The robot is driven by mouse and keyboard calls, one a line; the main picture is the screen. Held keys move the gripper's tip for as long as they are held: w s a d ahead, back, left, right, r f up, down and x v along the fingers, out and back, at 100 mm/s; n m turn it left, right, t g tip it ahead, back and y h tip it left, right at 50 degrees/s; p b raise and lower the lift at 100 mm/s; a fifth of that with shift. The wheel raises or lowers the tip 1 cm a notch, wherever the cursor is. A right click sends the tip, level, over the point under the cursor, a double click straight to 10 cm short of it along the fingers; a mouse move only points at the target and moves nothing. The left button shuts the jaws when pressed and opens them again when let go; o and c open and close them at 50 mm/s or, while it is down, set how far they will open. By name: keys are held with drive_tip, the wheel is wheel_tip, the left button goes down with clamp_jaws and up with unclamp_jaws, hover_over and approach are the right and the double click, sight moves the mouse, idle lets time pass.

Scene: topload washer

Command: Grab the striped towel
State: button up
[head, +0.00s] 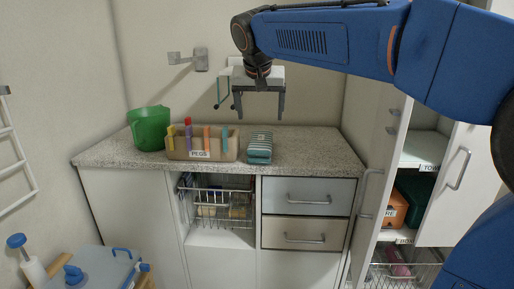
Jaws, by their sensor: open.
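The striped towel (259,147) is folded, with teal and pale stripes. It lies on the speckled countertop (310,146), just right of the peg box. My gripper (258,114) is open and empty, pointing down above the towel in the picture. It does not touch the towel. The exact height of the gap is hard to tell from this single view. All of the towel's top and front show; nothing hides it.
A peg box (200,155) with colored pegs stands left of the towel. A green bucket (149,128) is at the counter's left. A wall hook (200,60) is behind. An open cabinet (425,150) with shelves stands at right. Drawers (308,196) and a wire basket (220,205) are below.

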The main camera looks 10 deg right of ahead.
sight(261, 141)
drive_tip(key=x, duration=1.7)
drive_tip(key=shift+w+f, duration=0.15)
drive_tip(key=c, duration=1.2)
